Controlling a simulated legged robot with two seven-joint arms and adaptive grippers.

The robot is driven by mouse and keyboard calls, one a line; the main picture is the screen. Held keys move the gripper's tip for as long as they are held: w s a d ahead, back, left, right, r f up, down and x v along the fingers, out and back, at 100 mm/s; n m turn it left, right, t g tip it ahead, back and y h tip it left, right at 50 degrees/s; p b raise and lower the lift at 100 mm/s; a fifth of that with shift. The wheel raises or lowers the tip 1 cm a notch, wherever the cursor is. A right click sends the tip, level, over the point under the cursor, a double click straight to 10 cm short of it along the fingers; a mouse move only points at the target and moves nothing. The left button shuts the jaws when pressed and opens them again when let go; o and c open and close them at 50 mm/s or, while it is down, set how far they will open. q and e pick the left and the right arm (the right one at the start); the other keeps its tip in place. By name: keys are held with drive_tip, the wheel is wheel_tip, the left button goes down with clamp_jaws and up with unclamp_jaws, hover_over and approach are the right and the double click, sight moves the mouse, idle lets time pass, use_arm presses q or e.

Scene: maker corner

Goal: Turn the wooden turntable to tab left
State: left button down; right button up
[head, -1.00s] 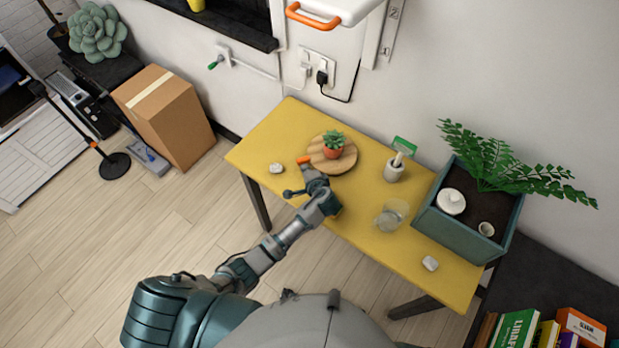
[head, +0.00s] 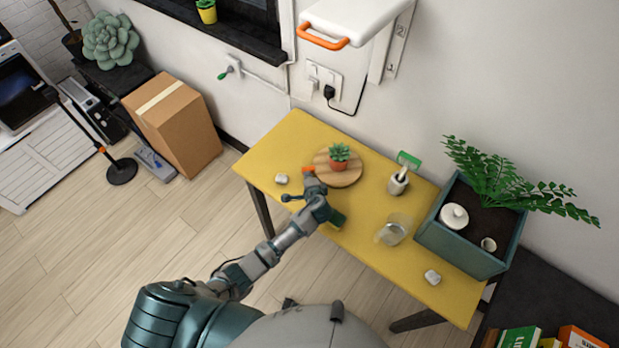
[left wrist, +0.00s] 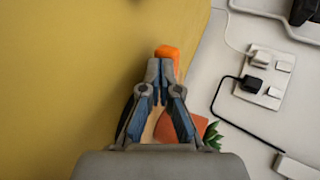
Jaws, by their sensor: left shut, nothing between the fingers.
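The round wooden turntable (head: 346,180) lies on the yellow table, with a small potted succulent (head: 339,159) standing on it. Its orange tab (head: 308,169) sticks out at the turntable's left edge in the head view. My left gripper (head: 311,178) is shut and empty, with its fingertips right by the tab. In the left wrist view the orange tab (left wrist: 167,53) shows just beyond the closed fingertips (left wrist: 160,68); I cannot tell whether they touch. The fingers hide much of the turntable there. My right gripper is not in view.
On the yellow table (head: 285,150) are a white lump (head: 281,179) left of the turntable, a cup with a green-topped tool (head: 398,183), a clear glass (head: 393,231), another white piece (head: 432,277) and a planter box (head: 462,249) to the right.

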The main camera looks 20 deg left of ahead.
sight(304, 169)
use_arm(q)
drive_tip(key=shift+w+a+r+m+t+h+p, duration=0.1)
drive_tip(key=shift+w+a+m+t+h+p, duration=0.4)
drive_tip(key=shift+w+a+m+h+p, duration=1.15)
drive_tip(key=shift+w+m+h+p, duration=0.3)
drive_tip(key=shift+w+m+h, duration=0.15)
drive_tip(key=shift+w+a+m+h+p, duration=0.2)
drive_tip(key=shift+w+m+h+p, duration=0.4)
drive_tip(key=shift+m+h, duration=0.2)
drive_tip(key=shift+w+a+m+h, duration=0.2)
drive_tip(key=shift+w+m+h, duration=0.5)
drive_tip(key=shift+w, duration=1.4)
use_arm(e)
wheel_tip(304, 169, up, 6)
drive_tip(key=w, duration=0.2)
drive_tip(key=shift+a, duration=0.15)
use_arm(q)
drive_tip(key=shift+w, duration=0.1)
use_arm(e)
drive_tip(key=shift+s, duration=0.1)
